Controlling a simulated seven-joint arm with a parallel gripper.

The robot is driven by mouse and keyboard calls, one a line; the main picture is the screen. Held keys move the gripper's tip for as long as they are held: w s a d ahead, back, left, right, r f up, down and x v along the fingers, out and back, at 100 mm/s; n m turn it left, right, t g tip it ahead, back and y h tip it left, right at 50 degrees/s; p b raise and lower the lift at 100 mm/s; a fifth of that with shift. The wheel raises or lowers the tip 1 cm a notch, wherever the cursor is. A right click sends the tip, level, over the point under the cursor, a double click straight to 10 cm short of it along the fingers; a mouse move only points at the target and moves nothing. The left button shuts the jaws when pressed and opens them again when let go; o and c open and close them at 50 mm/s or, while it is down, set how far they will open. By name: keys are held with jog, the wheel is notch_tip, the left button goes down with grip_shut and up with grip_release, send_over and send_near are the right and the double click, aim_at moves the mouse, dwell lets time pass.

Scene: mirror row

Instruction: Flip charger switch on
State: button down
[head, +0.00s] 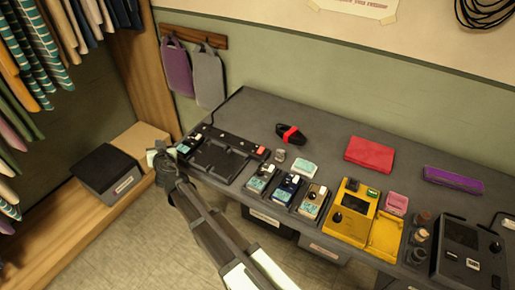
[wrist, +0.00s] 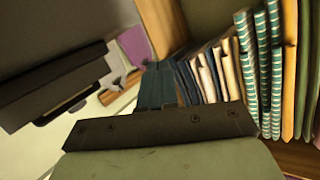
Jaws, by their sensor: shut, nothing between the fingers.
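A black dock-like unit with an empty bay, possibly the charger (head: 215,160), lies at the left end of the dark table. A small red part, possibly its switch (head: 262,150), sits at its right corner; whether it is on or off I cannot tell. My gripper (head: 160,155) is beside the table's left end, left of this unit and apart from the red part. In the wrist view the fingers (wrist: 157,84) are together with nothing between them. They point towards the hanging clothes. The red part does not show in the wrist view.
Several small pedal-like boxes (head: 287,188) stand along the front of the table (head: 330,130). A yellow unit (head: 352,210) and a black unit (head: 470,245) are further right. A clothes rack (head: 20,100) and a dark box (head: 104,168) are on the left.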

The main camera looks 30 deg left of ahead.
jog(key=w+d+r+m+t+h, duration=0.1)
jog(key=w+d+m, duration=0.1)
jog(key=w+d+r+m+t+h, duration=0.1)
jog(key=w+m, duration=0.1)
jog(key=w, duration=0.1)
jog(key=w+d+r+m+t+h, duration=0.1)
jog(key=w+d, duration=0.1)
jog(key=shift+w+d+m+h, duration=0.15)
jog(key=shift+d+m+h, duration=0.2)
jog(key=shift+m+h, duration=0.05)
jog(key=w+d+r+m+t+h, duration=0.1)
jog(key=w+d+r+m+h, duration=0.25)
jog(key=w+d+m, duration=0.3)
notch_tip(320, 180, up, 4)
jog(key=r+m+g+h, duration=0.1)
jog(key=m+g+h, duration=0.1)
jog(key=m+h, duration=0.85)
send_over(260, 151)
jog(key=s, duration=0.1)
jog(key=y, duration=0.1)
jog(key=shift+s+f, duration=0.1)
jog(key=shift+f, duration=0.15)
jog(key=shift+a, duration=0.1)
jog(key=shift+w+f, duration=0.2)
jog(key=shift+f, duration=1.25)
jog(key=shift+w+f, duration=0.25)
jog(key=shift+f, duration=1.2)
jog(key=shift+w+f, duration=0.2)
jog(key=shift+f, duration=1.25)
jog(key=shift+f, duration=0.2)
